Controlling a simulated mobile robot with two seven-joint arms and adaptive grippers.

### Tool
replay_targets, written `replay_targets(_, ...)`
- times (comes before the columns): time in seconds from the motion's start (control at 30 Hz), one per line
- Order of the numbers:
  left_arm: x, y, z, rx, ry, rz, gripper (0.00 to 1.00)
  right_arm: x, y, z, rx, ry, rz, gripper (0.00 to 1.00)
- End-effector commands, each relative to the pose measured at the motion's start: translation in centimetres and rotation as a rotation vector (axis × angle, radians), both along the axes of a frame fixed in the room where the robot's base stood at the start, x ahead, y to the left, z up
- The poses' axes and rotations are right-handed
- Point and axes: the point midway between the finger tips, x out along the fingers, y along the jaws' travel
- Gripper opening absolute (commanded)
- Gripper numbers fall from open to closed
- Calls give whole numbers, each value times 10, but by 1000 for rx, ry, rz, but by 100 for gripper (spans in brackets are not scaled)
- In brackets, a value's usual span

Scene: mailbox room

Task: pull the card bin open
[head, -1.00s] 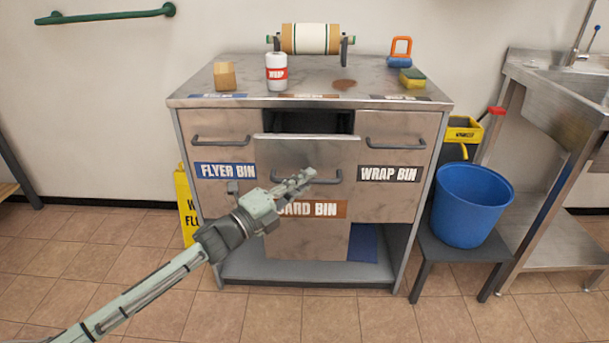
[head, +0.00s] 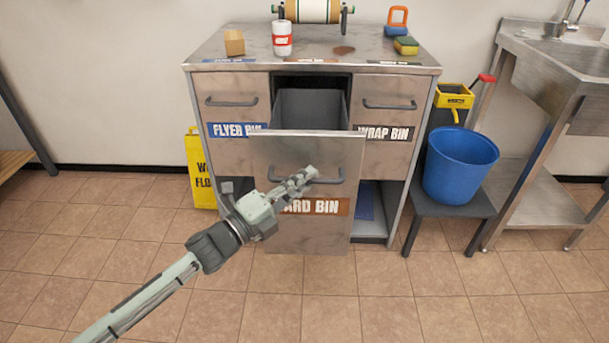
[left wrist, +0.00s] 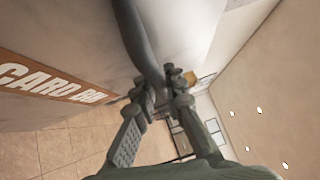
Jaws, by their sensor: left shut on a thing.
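The card bin (head: 335,228) is the middle drawer of the metal cabinet, with a brown label, partly covered by my gripper. It stands well out from the cabinet, and its grey inside (head: 310,108) shows from above. My left gripper (head: 305,178) is shut on the bin's dark bar handle (head: 333,181). In the left wrist view the fingers (left wrist: 160,95) close around the handle (left wrist: 140,40), with the bin front and its label (left wrist: 50,83) to the left. My right gripper is not in view.
The flyer bin (head: 232,122) and wrap bin (head: 386,120) are shut on either side. A blue bucket (head: 460,168) sits on a low stand (head: 447,213) at right, near a steel sink (head: 565,60). A yellow floor sign (head: 200,165) stands at left. Tiled floor in front is clear.

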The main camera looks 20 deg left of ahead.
Motion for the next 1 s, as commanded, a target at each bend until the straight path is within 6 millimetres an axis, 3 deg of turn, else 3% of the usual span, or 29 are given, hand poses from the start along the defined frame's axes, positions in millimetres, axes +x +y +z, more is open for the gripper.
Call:
replay_targets(0.27,0,1,0,0,0,2,0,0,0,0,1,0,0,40)
replay_targets(0.3,0,1,0,0,0,2,13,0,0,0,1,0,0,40)
replay_targets(0.47,0,1,0,0,0,1,32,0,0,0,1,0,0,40)
replay_targets(0.8,-2,2,-1,0,1,1,32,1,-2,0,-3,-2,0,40)
replay_targets(1.0,-28,15,-6,0,4,1,32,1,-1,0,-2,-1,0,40)
